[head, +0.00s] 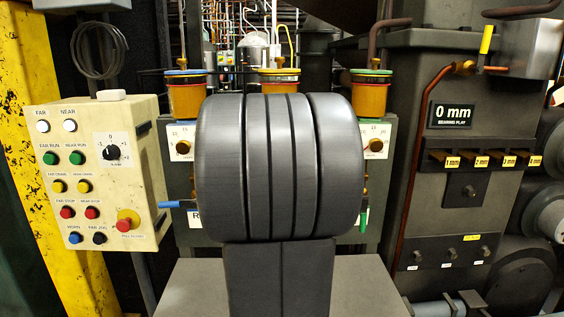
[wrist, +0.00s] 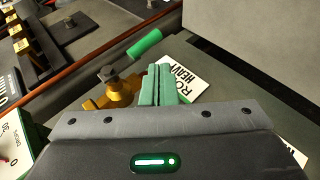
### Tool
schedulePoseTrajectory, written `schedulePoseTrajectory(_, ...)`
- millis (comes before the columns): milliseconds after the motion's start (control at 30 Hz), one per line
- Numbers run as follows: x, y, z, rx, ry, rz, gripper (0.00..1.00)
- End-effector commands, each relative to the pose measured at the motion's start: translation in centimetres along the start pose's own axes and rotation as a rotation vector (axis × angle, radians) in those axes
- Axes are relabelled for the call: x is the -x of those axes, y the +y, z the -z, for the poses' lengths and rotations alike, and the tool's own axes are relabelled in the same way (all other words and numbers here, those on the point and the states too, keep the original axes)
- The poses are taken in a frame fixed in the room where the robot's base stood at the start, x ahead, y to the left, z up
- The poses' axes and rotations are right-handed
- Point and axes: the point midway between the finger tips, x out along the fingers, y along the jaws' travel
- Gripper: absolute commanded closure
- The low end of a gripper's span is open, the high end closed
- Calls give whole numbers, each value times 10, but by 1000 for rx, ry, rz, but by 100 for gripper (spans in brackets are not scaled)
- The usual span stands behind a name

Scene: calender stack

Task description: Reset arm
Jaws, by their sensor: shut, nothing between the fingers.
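My gripper (wrist: 160,84) shows in the wrist view with its two green fingers pressed together and nothing between them. In the head view my large grey arm fills the middle and hides my gripper. The green handle (head: 364,218) peeks out at the arm's right edge.
A cream control box (head: 150,158) with coloured buttons stands at left. Several amber oilers (head: 371,95) top the grey panel behind my arm. A blue handle (head: 176,204) sticks out left of the arm. A dark housing (head: 400,140) with brass gauge tabs (head: 482,160) stands at right.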

Motion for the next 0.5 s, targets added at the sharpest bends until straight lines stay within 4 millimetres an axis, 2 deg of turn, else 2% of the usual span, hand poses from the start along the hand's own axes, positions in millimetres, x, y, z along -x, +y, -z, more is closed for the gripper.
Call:
schedulePoseTrajectory(33, 4, 5, 1, -7, -2, 18, 100)
schedulePoseTrajectory(500, 13, 11, 4, -63, -1, 165, 100)
